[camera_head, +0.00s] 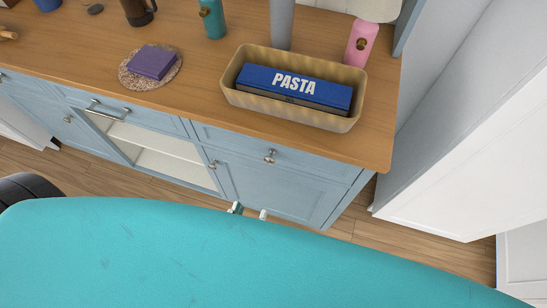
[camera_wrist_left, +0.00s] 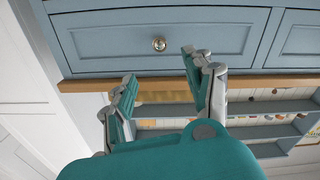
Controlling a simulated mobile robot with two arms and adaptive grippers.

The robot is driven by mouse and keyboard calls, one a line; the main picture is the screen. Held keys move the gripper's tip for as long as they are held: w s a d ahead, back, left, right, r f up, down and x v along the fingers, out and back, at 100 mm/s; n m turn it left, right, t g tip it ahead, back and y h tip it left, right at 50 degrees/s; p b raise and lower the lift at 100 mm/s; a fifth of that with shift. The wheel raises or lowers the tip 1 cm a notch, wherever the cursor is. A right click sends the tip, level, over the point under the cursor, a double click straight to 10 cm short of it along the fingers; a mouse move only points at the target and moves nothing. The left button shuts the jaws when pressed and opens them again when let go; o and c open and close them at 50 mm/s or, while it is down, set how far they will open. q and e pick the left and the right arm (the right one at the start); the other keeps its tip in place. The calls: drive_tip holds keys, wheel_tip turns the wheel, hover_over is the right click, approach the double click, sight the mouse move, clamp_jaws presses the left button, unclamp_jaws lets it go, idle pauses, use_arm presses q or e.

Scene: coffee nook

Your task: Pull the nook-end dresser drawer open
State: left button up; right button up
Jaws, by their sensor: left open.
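The nook-end drawer is the light blue drawer front (camera_head: 310,165) at the right end of the dresser, under the wooden top. It looks shut. Its round metal knob (camera_head: 270,156) is in plain sight, and it also shows in the left wrist view (camera_wrist_left: 159,43). My left gripper (camera_head: 250,211) shows only its fingertips beyond my teal body, below and left of the knob in the picture. In the left wrist view the fingers (camera_wrist_left: 160,82) stand apart and empty, with the knob beyond them, not touched. My right gripper is not in view.
A ribbed basket (camera_head: 232,98) holding a blue pasta box (camera_head: 295,86) stands on the top above the drawer. A pink bottle (camera_head: 361,45) and a purple block (camera_head: 152,62) stand there too. A white panel (camera_head: 465,150) rises at right. A cupboard door lies below the drawer.

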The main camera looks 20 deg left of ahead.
sight(269, 162)
use_arm(q)
drive_tip(key=w, duration=0.5)
drive_tip(key=w+p, duration=0.1)
drive_tip(key=w, duration=0.4)
drive_tip(key=w+p, duration=0.1)
drive_tip(key=w, duration=0.5)
drive_tip(key=shift+d, duration=0.25)
clamp_jaws()
